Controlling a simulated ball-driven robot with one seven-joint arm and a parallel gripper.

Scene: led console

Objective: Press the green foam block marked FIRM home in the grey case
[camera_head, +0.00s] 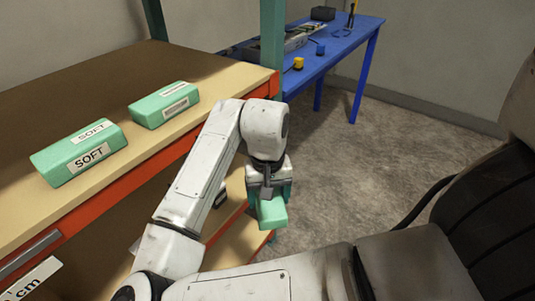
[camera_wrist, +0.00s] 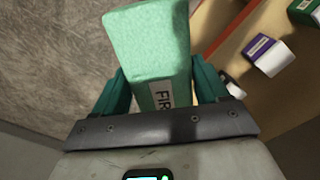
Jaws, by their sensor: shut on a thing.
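My gripper (camera_head: 270,192) hangs in the air beside the shelf unit, above the floor. It is shut on a green foam block (camera_head: 272,213), which sticks out beyond the fingers. In the wrist view, my gripper (camera_wrist: 160,88) has a teal finger on each side of the green block (camera_wrist: 150,45). A white label on the block shows "FIR", and the rest is hidden by the gripper. A long grey case-like thing (camera_head: 293,41) lies on the blue table at the back; I cannot tell for sure that it is the grey case.
Two other green blocks lie on the tan shelf (camera_head: 110,80): one marked SOFT (camera_head: 70,155), and one farther back (camera_head: 163,104) with an unreadable label. The blue table (camera_head: 345,38) also holds a yellow item (camera_head: 298,63). A purple-and-white box (camera_wrist: 268,55) shows below. Floor (camera_head: 345,165) between is clear.

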